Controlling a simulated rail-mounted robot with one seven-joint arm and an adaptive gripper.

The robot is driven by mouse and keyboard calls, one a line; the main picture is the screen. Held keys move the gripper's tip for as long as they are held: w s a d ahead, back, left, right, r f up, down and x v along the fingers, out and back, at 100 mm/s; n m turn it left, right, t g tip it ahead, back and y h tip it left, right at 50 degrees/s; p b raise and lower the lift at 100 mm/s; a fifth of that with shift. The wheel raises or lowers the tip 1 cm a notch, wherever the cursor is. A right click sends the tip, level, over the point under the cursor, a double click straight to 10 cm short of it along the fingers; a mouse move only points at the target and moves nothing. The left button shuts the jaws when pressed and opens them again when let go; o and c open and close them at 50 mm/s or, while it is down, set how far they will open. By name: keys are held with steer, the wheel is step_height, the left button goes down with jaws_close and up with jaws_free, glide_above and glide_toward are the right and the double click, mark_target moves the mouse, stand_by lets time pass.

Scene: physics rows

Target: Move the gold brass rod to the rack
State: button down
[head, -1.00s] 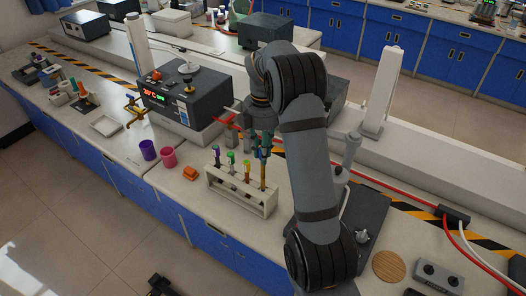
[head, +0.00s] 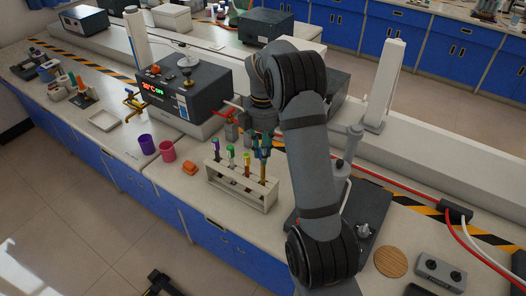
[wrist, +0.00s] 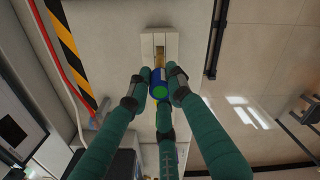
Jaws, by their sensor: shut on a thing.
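The white rack (head: 243,197) stands on the bench in the head view, with several colour-topped pieces upright in a row. The gold brass rod (head: 263,172) is upright at the rack's right end, with a blue top; whether its lower end is seated in a hole is hard to tell. My gripper (head: 264,147) is above it with teal fingers, partly hidden by my arm. In the wrist view my gripper (wrist: 157,84) is closed around the blue and green top (wrist: 158,91). Gold (wrist: 159,60) shows past the top, over the rack (wrist: 147,47).
Left of the rack are an orange piece (head: 190,168), a pink cup (head: 167,151) and a purple cup (head: 147,144). A dark instrument with a red display (head: 190,93) stands behind. Red hoses run along the bench at right. The bench's front edge is close to the rack.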

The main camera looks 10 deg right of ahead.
steer(key=shift+f+b, duration=1)
steer(key=shift+f, duration=0.55)
steer(key=shift+f+b, duration=0.95)
steer(key=shift+f, duration=0.4)
steer(key=c, duration=1.5)
jaws_free()
steer(key=shift+o, duration=1.2)
steer(key=shift+o, duration=0.8)
steer(key=shift+r, duration=0.15)
